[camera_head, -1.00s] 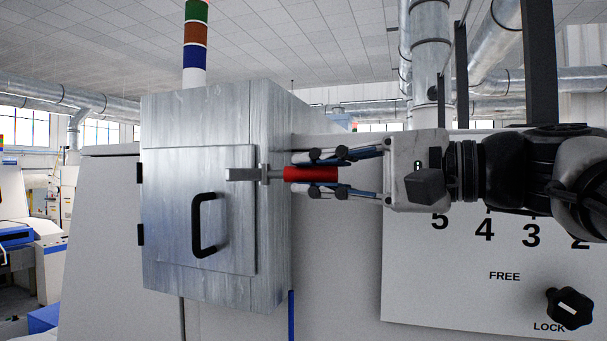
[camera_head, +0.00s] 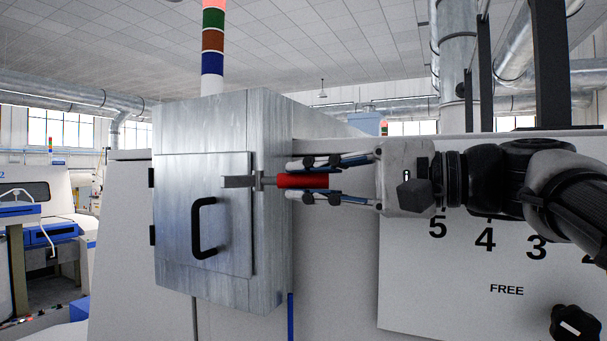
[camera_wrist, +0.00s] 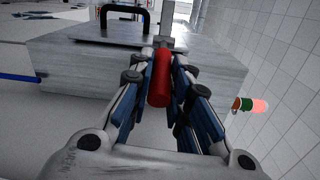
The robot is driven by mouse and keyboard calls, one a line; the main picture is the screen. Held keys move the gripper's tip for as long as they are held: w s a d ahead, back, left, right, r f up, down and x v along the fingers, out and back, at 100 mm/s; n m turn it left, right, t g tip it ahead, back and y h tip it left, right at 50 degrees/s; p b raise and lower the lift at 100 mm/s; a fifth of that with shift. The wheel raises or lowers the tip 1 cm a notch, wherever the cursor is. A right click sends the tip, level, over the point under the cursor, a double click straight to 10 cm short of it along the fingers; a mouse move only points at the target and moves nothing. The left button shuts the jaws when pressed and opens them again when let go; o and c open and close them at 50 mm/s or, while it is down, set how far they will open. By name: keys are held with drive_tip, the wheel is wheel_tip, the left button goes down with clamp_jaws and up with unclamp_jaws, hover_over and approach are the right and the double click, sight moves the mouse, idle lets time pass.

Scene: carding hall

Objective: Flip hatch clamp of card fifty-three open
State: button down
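The hatch clamp (camera_head: 238,182) is a grey metal bar lying across the right edge of a closed metal hatch door (camera_head: 175,215). Its short shaft runs to a red handle (camera_head: 300,181), which points right, level, past the corner of the box. My gripper (camera_head: 291,180) comes from the right, with one finger above the handle and one below. In the wrist view the red handle (camera_wrist: 161,85) lies lengthwise between the blue finger pads, which close in on both its sides. The gripper looks shut on it. The pads hide parts of the handle's sides.
A black pull handle (camera_head: 200,228) stands out from the hatch door. A signal tower (camera_head: 213,40) rises above the metal box (camera_head: 270,210). A white panel with numbers (camera_head: 450,280) and a black knob (camera_head: 576,325) is at the lower right, below my arm.

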drive_tip(key=shift+w+d, duration=0.15)
drive_tip(key=shift+w, duration=0.15)
drive_tip(key=shift+s+a, duration=0.2)
drive_tip(key=shift+s, duration=0.05)
drive_tip(key=shift+w+d, duration=0.1)
drive_tip(key=c, duration=1.5)
unclamp_jaws()
drive_tip(key=v, duration=1.2)
